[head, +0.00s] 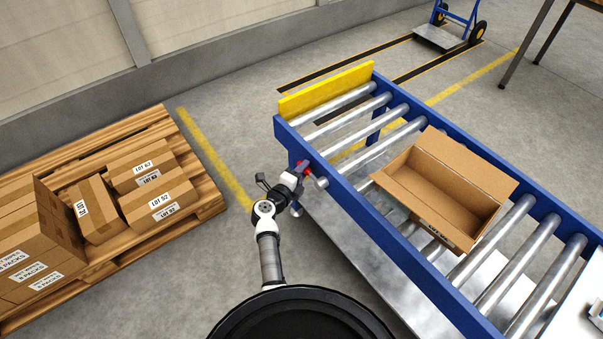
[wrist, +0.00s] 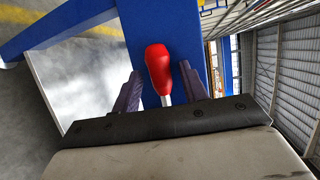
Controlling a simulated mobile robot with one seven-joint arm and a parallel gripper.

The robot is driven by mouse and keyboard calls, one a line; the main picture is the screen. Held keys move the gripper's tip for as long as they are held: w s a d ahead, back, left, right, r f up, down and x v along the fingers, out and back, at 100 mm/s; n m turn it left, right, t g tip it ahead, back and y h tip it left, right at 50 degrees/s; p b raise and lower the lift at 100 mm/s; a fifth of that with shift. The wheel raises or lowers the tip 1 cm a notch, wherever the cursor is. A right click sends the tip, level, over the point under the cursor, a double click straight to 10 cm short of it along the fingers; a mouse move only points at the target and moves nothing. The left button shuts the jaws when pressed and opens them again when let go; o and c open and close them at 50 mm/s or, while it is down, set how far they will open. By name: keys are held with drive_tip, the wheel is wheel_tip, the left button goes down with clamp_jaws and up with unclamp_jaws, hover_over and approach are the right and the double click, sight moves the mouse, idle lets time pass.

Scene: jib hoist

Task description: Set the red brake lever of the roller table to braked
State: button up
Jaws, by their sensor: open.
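The red brake lever (wrist: 159,68) shows in the wrist view as a red knob on a thin metal stem, in front of a blue frame part. My gripper (wrist: 160,88) is open, with one dark finger on each side of the lever. Gaps show between the fingers and the knob, so I see no grip on it. In the head view the red lever (head: 303,167) is a small spot at the near left side of the roller table (head: 352,208), and my gripper (head: 302,174) is right at it, partly hiding it.
An open, empty-looking cardboard box (head: 440,196) sits on the rollers. A yellow end plate (head: 326,88) closes the table's far left end. A wooden pallet (head: 206,205) with several cartons stands at the left. Bare floor lies between pallet and table. A blue hand truck (head: 440,36) stands behind.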

drive_tip(key=shift+c, duration=0.2)
clamp_jaws()
drive_tip(key=shift+n+g+p, duration=0.3)
drive_tip(key=shift+p, duration=0.8)
drive_tip(key=s+d+f+n+g+h+p, duration=0.2)
drive_tip(key=f+n+g+p, duration=0.4)
drive_tip(key=n+p, duration=0.3)
drive_tip(key=shift+s+d+f+h+p, duration=0.2)
drive_tip(key=shift+s+f+h+p, duration=0.1)
drive_tip(key=shift+s+f+p, duration=0.25)
drive_tip(key=shift+s+d+r, duration=0.1)
drive_tip(key=shift+s+r, duration=0.05)
